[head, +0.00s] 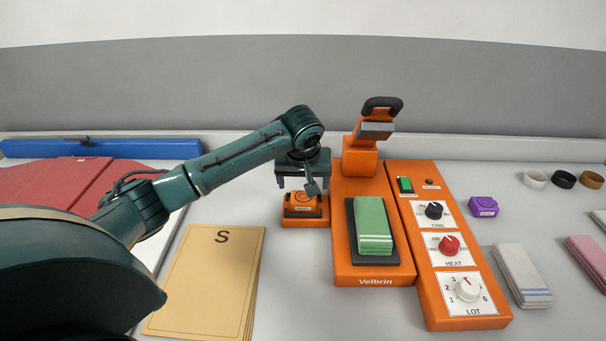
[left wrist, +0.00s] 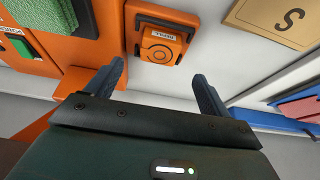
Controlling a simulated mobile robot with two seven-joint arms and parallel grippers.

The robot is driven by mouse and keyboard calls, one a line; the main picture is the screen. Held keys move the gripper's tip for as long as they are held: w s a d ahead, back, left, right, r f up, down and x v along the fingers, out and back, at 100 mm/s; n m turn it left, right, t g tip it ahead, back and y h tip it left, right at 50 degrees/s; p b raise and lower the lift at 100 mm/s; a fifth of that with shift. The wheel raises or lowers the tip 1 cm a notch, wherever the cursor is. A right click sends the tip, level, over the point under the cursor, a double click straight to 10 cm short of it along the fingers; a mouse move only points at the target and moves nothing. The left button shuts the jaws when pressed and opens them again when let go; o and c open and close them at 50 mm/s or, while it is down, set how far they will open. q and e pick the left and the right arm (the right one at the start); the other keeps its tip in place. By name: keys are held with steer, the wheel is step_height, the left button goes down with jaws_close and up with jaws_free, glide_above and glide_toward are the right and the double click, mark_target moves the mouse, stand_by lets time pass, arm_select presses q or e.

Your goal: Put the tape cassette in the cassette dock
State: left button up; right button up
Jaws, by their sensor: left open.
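A small orange block (head: 302,201) with a ring mark and a white label looks like the tape cassette. It sits in a dark-edged orange holder (head: 291,221), apparently the dock, left of the press. The block also shows in the left wrist view (left wrist: 160,47), ahead of my fingers; its label is too small to read surely. A similar purple labelled block (head: 484,206) lies on the counter right of the control panel. My left gripper (head: 298,187) is open and empty, just above and behind the orange block; its fingers (left wrist: 162,80) are apart in the wrist view. My right gripper is not seen.
The orange press (head: 343,269) with green cloth (head: 372,220) and the knobbed control panel (head: 461,318) stand close on the right. A tan folder (head: 207,280) marked S lies front left. Folded cloths (head: 521,275) and several rings or rolls (head: 563,180) lie right.

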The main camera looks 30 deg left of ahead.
arm_select(q)
steer(key=shift+v, duration=1.65)
